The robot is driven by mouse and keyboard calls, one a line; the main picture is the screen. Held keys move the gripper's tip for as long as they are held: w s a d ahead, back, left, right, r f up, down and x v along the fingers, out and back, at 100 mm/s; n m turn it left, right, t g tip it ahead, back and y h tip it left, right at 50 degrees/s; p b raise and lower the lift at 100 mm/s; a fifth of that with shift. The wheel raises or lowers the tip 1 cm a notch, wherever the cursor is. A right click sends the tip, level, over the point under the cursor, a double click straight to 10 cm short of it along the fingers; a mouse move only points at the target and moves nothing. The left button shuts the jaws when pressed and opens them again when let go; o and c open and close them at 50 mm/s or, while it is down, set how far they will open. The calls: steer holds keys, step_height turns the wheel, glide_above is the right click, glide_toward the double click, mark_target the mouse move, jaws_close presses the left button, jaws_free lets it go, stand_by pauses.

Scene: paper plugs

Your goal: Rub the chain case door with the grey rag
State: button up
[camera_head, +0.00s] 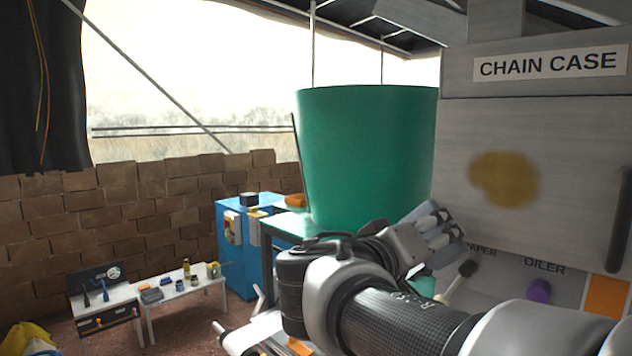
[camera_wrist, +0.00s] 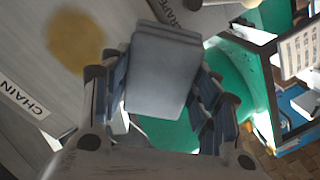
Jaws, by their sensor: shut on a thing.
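The chain case door (camera_head: 560,130) is a grey panel at the right of the head view, under a "CHAIN CASE" label. A yellow-brown stain (camera_head: 505,178) marks it and also shows at upper left in the wrist view (camera_wrist: 76,38). My gripper (camera_head: 437,230) is left of and below the stain. In the wrist view, my gripper (camera_wrist: 162,88) is shut on the folded grey rag (camera_wrist: 162,65), held between both fingers. The rag appears apart from the stain. Whether it touches the door, I cannot tell.
A dark vertical handle (camera_head: 620,220) is at the door's right edge. A large green tub (camera_head: 365,155) stands left of the door. Below the door are a purple knob (camera_head: 539,291) and an orange panel (camera_head: 607,297). A low bench with small items (camera_head: 180,288) is at left.

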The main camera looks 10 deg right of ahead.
mark_target(543, 194)
step_height(543, 194, up, 8)
steer(key=s+h+p, duration=0.1)
steer(key=s, duration=0.1)
steer(key=p+x, duration=0.2)
steer(key=x, duration=0.4)
steer(key=shift+w+a+f, duration=0.1)
steer(key=shift+w+f, duration=0.05)
steer(key=shift+w, duration=0.1)
steer(key=shift+x, duration=1)
stand_by(0.3)
steer(key=s+d+b, duration=0.2)
steer(key=s+b, duration=0.1)
steer(key=shift+s+d, duration=0.1)
steer(key=shift+s, duration=0.05)
steer(key=shift+s+d+b, duration=1.25)
steer(key=shift+s+d, duration=0.05)
steer(key=shift+s, duration=0.25)
steer(key=shift+s+d+b, duration=1.25)
steer(key=shift+s+d, duration=0.05)
steer(key=shift+s, duration=0.25)
steer(key=shift+b, duration=0.4)
